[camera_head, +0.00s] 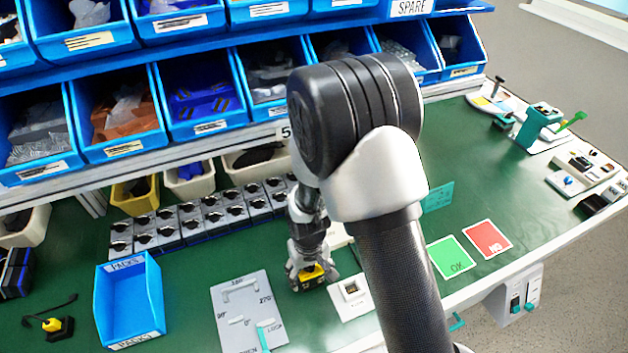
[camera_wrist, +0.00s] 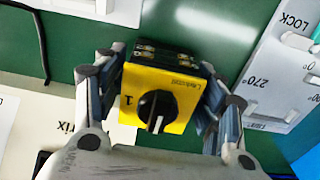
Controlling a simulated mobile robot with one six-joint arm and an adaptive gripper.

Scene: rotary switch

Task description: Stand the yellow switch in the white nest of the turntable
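The yellow switch (camera_wrist: 160,98) has a yellow face, a black knob and a black body. My gripper (camera_head: 308,272) has its fingers on both sides of the switch, which also shows in the head view (camera_head: 312,271). In the wrist view my gripper (camera_wrist: 160,105) is shut on its body, with the yellow face turned towards the camera. The grey turntable plate (camera_head: 232,335), with angle marks and LOCK, lies left of my gripper. It also shows at the right of the wrist view (camera_wrist: 270,85). White parts (camera_head: 238,288) show on it; I cannot make out the nest's shape clearly.
A white plate (camera_head: 362,307) with a dark square lies right of my gripper. A blue PACKS bin (camera_head: 130,300) stands left of the turntable. Several grey-black switches (camera_head: 190,218) stand in rows behind. Green OK (camera_head: 451,258) and red NO (camera_head: 488,239) cards lie right.

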